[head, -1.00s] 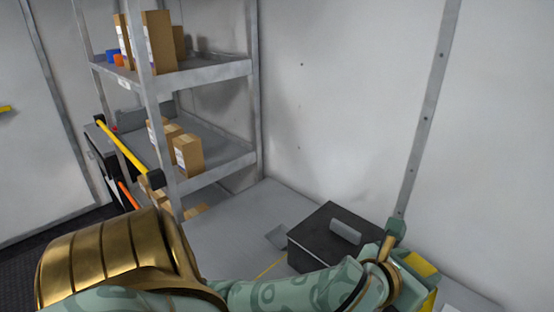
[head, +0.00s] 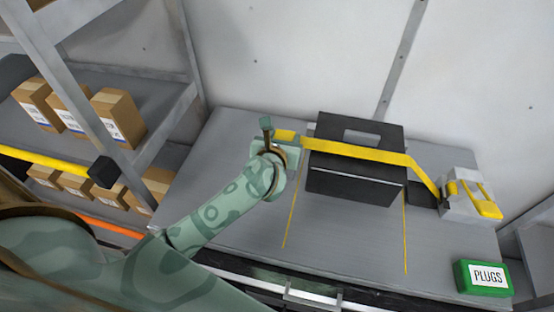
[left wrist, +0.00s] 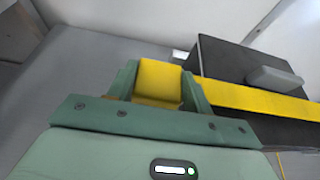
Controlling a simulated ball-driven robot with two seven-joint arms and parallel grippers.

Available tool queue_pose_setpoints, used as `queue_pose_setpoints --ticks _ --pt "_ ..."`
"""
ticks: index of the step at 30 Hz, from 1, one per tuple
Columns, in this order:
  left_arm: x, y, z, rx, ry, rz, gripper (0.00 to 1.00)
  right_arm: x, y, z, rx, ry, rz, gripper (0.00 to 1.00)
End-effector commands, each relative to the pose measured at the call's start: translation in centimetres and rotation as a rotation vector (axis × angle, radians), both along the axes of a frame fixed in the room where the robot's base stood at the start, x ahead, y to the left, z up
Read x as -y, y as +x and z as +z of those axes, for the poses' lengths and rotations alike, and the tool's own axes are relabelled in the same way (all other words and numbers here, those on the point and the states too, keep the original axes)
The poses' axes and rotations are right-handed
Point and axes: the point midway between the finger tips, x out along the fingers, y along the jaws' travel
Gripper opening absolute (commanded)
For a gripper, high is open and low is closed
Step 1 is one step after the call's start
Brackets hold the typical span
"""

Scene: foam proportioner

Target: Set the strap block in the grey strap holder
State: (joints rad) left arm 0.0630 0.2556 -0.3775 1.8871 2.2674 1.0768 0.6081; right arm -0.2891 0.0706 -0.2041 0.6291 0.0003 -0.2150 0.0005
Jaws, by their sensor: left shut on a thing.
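My left gripper (head: 282,143) is shut on the yellow strap block (head: 287,134), just left of the black box (head: 355,186). In the left wrist view the block (left wrist: 158,82) sits between the two green fingers. The yellow strap (head: 365,152) runs from the block across the box, then down to a grey housing with yellow parts (head: 452,207) on the right. I cannot clearly make out the grey strap holder; a small pale piece (left wrist: 180,55) shows behind the block in the left wrist view, and my gripper covers the tabletop there. My right gripper is out of view.
The grey tabletop (head: 235,225) is clear in front of the box, with thin yellow lines on it. A green PLUGS box (head: 483,278) sits at the front right. Shelves with cartons (head: 118,118) stand at the left. A wall closes the back.

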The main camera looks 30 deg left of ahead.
Motion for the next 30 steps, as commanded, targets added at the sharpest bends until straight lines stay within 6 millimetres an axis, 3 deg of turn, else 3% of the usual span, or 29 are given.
queue_pose_setpoints --ticks 3,6,14,18,30 --pt "0.1 0.0 -3.4 -0.011 0.002 0.005 0.26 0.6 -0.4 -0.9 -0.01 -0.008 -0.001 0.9" --pt "0.1 0.1 -5.5 -0.009 0.003 0.003 0.26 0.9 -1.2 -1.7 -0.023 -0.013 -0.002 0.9" --pt "0.1 0.1 -8.2 -0.007 0.001 0.004 0.26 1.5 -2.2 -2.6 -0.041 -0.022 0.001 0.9" --pt "0.1 0.1 -10.5 -0.008 0.002 0.004 0.26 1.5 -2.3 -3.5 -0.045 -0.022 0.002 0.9" --pt "0.1 0.1 -11.0 -0.005 0.001 0.003 0.26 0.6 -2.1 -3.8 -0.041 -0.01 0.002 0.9"
